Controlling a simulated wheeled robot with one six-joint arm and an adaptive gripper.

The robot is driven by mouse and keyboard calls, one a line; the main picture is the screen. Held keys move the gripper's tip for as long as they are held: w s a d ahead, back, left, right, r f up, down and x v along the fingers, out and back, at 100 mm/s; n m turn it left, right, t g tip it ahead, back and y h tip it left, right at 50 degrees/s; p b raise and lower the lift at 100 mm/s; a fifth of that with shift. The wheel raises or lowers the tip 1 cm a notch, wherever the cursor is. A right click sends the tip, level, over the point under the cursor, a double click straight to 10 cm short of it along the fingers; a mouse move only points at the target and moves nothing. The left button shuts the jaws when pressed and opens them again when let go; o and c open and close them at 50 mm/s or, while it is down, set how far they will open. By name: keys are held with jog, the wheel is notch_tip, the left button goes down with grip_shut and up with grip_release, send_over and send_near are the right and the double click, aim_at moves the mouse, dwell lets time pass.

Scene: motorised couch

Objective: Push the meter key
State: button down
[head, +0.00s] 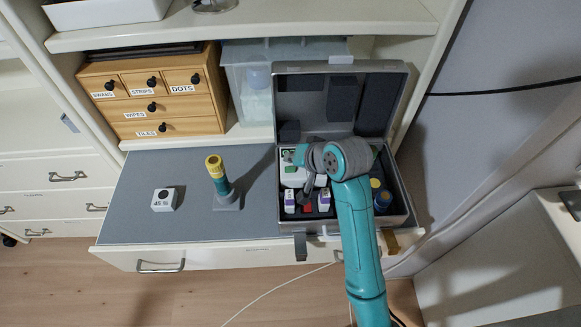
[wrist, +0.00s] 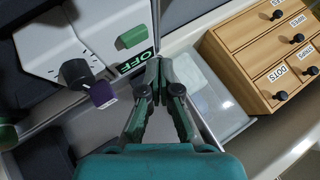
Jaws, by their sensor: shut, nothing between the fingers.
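The meter is a white device (head: 293,179) lying in the open grey case, partly covered by my arm. In the wrist view the meter (wrist: 50,35) fills the upper left, with a black dial knob (wrist: 76,73) and a raised green key (wrist: 132,37). A black label reading OFF in green (wrist: 137,62) is beside the key. My gripper (wrist: 160,64) is shut and empty, its tips close beside the OFF label and the key. Whether they touch the meter cannot be told. In the head view my gripper (head: 292,156) is over the case's left part.
The open case (head: 400,205) holds several small bottles and boxes, its lid (head: 387,100) raised behind. A yellow-topped teal stand (head: 219,180) and a white cube (head: 164,199) are on the grey top to the left. A wooden drawer box (head: 190,105) and a clear bin (head: 240,100) stand behind.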

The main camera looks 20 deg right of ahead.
aim_at(292, 170)
jog(key=shift+r, duration=2.3)
